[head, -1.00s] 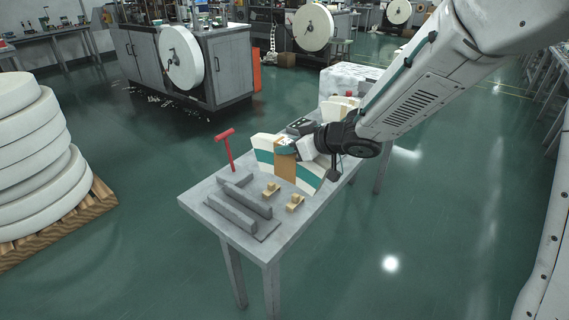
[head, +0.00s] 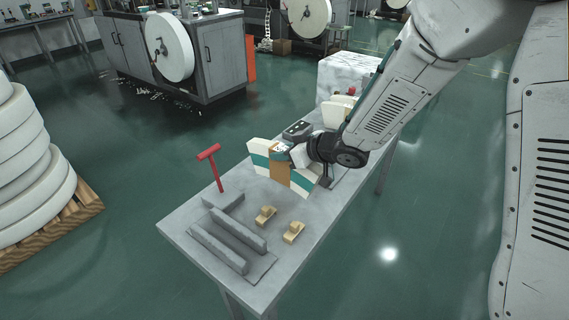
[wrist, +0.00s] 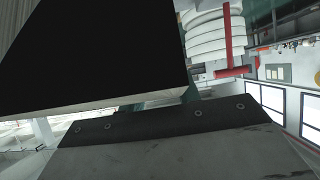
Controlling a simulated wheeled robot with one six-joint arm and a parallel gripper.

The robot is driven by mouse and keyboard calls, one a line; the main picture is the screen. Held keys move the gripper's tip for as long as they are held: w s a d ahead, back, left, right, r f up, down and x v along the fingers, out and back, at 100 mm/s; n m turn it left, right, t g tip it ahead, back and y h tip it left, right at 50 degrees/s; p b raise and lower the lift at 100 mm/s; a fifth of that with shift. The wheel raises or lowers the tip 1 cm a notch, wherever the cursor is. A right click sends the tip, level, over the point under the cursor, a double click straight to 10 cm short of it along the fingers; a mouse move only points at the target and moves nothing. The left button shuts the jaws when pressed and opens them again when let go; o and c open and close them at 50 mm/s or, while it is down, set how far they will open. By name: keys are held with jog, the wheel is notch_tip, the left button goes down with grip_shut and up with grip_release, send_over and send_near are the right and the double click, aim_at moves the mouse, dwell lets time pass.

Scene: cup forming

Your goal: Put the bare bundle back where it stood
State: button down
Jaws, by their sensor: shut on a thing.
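A fan-shaped bundle (head: 258,160) of white sheets with a teal stripe is over the middle of the grey table (head: 185,225). A brown panel (head: 280,172) runs down its middle, so it does not look bare. My gripper (head: 287,154) is shut on its upper part. The bundle stands on edge; I cannot tell whether its lower edge touches the table. In the wrist view a large dark shape fills the upper left, and I cannot tell whether it is the bundle. Another pale bundle (head: 335,112) stands behind, partly hidden by my arm.
A red T-handled tool (head: 214,168) stands upright at the left. A dark device (head: 298,130) and a white marbled block (head: 345,78) are behind.

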aim_at(319, 170)
jog(key=shift+d+f, duration=0.1)
jog(key=shift+f, duration=1.7)
jog(key=shift+f, duration=0.15)
jog(key=c, duration=1)
grip_release()
jog(key=shift+s+d+r, duration=0.2)
jog(key=shift+r, duration=0.1)
jog(key=v, duration=1.1)
jog(key=shift+s+d, duration=0.1)
jog(key=shift+d, duration=0.05)
